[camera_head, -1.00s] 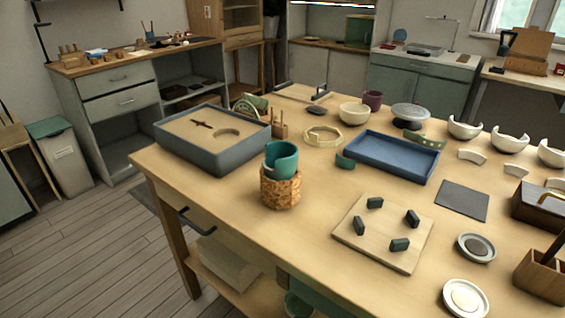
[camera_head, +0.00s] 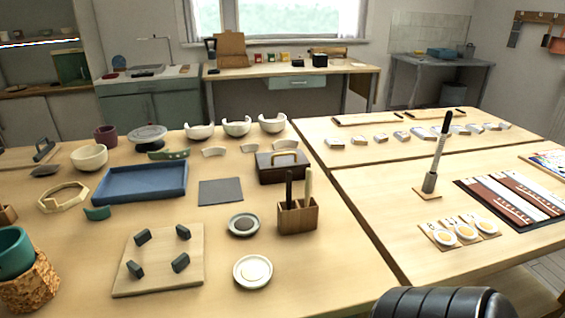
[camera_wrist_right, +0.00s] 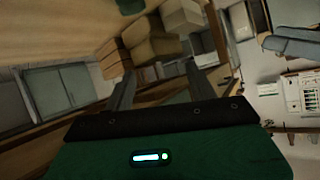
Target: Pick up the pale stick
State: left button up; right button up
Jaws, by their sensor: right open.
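A pale stick (camera_head: 308,186) stands upright in a small wooden holder (camera_head: 298,218) near the middle of the table in the head view. A dark stick (camera_head: 289,188) stands beside it in the same holder. The pale stick's lower end is hidden inside the holder. My right gripper (camera_wrist_right: 161,86) shows in the right wrist view with its two fingers apart and nothing between them. I cannot make out the pale stick in that view. My left gripper is not in view.
A dark box with a handle (camera_head: 283,168) stands just behind the holder. A dish with a pale centre (camera_head: 253,272) and a grey-centred dish (camera_head: 243,225) lie to its left. A board with dark blocks (camera_head: 160,262) is farther left. Bare tabletop lies in front of the holder.

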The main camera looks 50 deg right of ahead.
aim_at(308, 171)
jog(key=z, duration=1.7)
jog(key=l+u, duration=0.2)
jog(key=l, duration=0.7)
jog(key=l+u, duration=0.15)
jog(key=l, duration=0.75)
jog(key=k, duration=0.05)
